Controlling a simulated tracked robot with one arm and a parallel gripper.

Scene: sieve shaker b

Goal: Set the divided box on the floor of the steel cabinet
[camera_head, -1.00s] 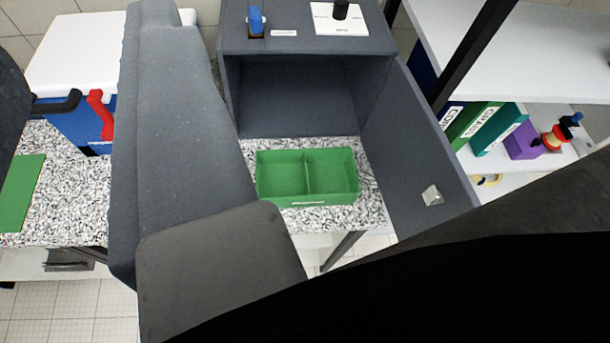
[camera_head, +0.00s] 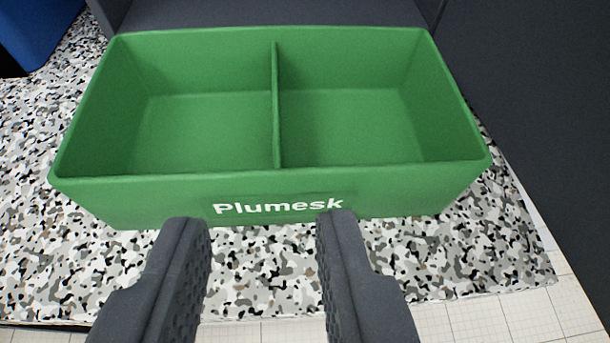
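The green divided box (camera_head: 278,105) stands upright on the speckled worktop, close in front of me. It has two empty compartments either side of a thin divider, and "Plumesk" is on its front wall. My gripper (camera_head: 265,222) is open, with its two dark fingers spread below the lettering. The fingertips slightly overlap the front wall in the picture; nothing is between them but wall and worktop, and I cannot tell whether they touch. The dark grey steel cabinet (camera_head: 270,12) is directly behind the box; only a low strip of it shows, and most of its inside is out of view.
The cabinet's open door (camera_head: 540,90) stands along the right side, close to the box's right end. A blue object (camera_head: 40,30) is at the far left. Bare speckled worktop (camera_head: 40,240) lies left of the box. The worktop's front edge runs below, with tiled floor beyond.

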